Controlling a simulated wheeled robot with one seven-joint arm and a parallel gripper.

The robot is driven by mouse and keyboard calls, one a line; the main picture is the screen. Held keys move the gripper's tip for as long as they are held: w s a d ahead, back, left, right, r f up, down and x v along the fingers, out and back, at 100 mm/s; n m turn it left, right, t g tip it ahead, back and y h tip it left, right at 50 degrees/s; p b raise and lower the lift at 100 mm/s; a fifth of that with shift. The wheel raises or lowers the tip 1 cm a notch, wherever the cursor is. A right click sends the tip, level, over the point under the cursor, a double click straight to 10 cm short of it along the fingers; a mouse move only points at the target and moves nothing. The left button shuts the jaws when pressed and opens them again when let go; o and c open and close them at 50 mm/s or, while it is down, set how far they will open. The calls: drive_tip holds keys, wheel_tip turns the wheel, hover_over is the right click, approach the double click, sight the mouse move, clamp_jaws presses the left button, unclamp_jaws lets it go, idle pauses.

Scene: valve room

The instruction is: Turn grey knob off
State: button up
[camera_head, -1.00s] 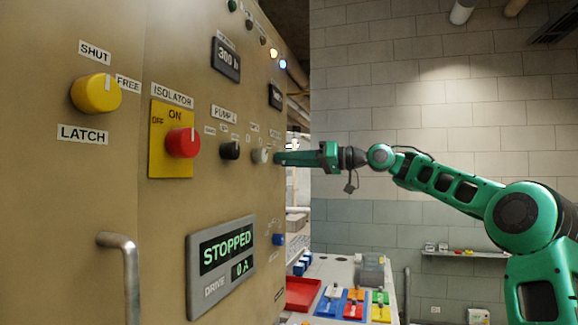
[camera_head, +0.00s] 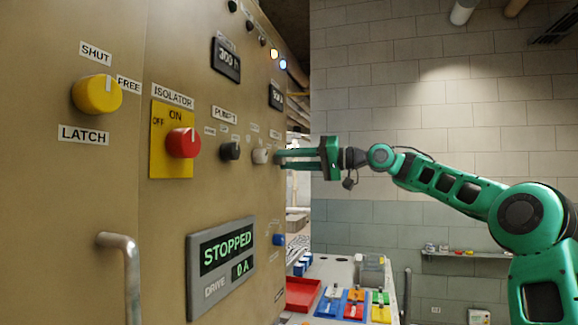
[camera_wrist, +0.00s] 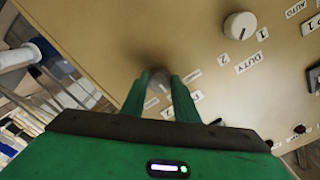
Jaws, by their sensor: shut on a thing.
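My gripper (camera_head: 281,158) is at the right part of the beige panel, its fingers pointing at the panel face. In the wrist view its green fingers (camera_wrist: 158,78) are closed around a small grey knob (camera_wrist: 158,85), which they mostly hide. The knob's pointer and its label cannot be read clearly. In the head view the gripped knob is hidden behind a pale knob and the fingertips. That pale knob (camera_head: 261,156) stands just left of the fingers; in the wrist view it is the off-white DUTY knob (camera_wrist: 240,25), apart from my gripper.
A black knob (camera_head: 230,151), red isolator knob (camera_head: 183,143) and yellow latch knob (camera_head: 98,95) stick out further left. A display (camera_head: 222,262) reads STOPPED, 0 A. A blue knob (camera_head: 279,240) sits below the gripper. A metal handle (camera_head: 125,270) protrudes at lower left.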

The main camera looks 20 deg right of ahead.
drive_tip(key=shift+w+d, duration=0.1)
drive_tip(key=shift+d, duration=0.05)
drive_tip(key=o, duration=1.1)
drive_tip(key=shift+c, duration=0.2)
drive_tip(key=v, duration=1)
drive_tip(key=shift+d, duration=0.25)
drive_tip(key=shift+f, duration=0.1)
